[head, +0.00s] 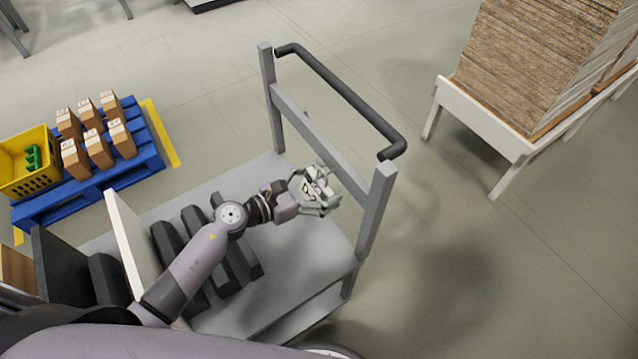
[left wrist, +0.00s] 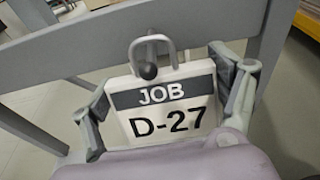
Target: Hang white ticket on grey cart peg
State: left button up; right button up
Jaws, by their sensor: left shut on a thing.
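My left gripper (head: 318,192) is shut on the ticket, with one finger at each side edge in the left wrist view. The grey cart (head: 310,262) has a crossbar (head: 318,141) between two posts, and the ticket is close to this bar. The peg's dark round tip (left wrist: 148,72) shows inside the loop's outline. I cannot tell whether the loop is around the peg or only lined up with it. My right gripper is out of view.
A dark handle (head: 345,95) juts from the cart's posts. Dark blocks (head: 240,262) and a white panel (head: 128,240) stand on the cart deck. A blue pallet (head: 85,185) with boxes and a yellow crate is at left. A white stand (head: 480,125) with stacked boards is at right.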

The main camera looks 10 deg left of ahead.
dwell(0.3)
pick_arm(q)
jog(key=o, duration=0.8)
jog(key=shift+c, duration=0.2)
jog(key=v, duration=1.2)
